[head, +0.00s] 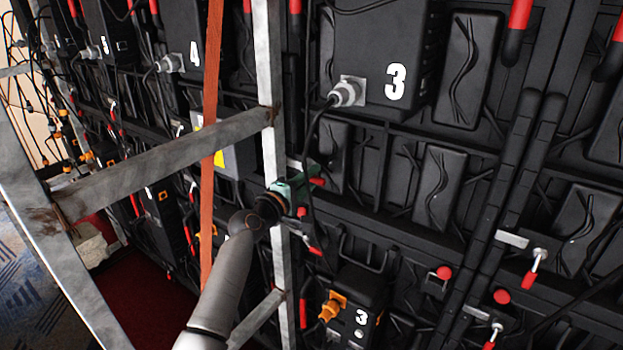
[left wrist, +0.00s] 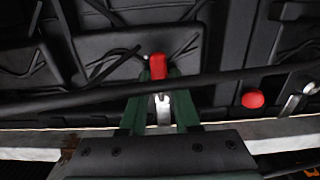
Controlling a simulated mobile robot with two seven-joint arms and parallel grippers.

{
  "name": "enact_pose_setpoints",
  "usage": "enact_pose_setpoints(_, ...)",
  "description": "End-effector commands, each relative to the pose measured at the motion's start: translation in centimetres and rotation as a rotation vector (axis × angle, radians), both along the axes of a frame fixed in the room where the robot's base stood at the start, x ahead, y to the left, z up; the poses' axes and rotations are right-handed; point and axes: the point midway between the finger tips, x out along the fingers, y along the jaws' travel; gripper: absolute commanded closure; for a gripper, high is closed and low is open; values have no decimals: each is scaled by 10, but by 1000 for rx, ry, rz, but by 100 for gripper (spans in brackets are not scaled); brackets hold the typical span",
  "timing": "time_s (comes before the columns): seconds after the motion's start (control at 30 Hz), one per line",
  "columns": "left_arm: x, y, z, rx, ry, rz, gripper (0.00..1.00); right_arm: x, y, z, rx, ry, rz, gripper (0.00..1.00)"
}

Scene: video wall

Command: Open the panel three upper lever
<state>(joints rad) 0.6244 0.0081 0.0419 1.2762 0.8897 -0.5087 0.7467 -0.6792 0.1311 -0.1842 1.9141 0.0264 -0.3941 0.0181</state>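Panel three (head: 437,180) is a black wall panel with a large white 3 on its upper box. The upper lever (head: 317,182) has a red handle and sits at the panel's left edge. My left gripper (head: 305,178), with green fingers, is at this lever. In the left wrist view the red handle (left wrist: 158,67) of the lever lies between the green fingertips (left wrist: 160,80), which look closed on it. The lever's silver part shows between the fingers. My right gripper is in neither view.
A grey metal upright (head: 272,80) stands just left of the lever, with a slanting crossbar (head: 160,165) joined to it. A black cable (head: 310,150) hangs close by; a dark bar (left wrist: 240,80) crosses the wrist view. Another red lever (head: 312,247) lies below.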

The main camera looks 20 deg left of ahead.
Motion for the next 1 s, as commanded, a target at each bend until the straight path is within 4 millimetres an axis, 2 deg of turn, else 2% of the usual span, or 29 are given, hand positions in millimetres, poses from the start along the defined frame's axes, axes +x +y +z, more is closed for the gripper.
enact_pose_setpoints(0.03, 0, 0, 0, 0, 0, 0, 63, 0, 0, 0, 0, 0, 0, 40)
enact_pose_setpoints(0.17, 0, 0, 0, 2, -1, 0, 49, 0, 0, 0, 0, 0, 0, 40)
enact_pose_setpoints(0.57, -6, 3, 0, 2, -3, 1, 49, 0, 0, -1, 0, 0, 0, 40)
enact_pose_setpoints(0.77, -29, 11, -1, 3, -2, 2, 49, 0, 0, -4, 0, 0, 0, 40)
enact_pose_setpoints(1.0, -68, 26, -1, 5, -2, 3, 49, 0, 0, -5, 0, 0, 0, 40)
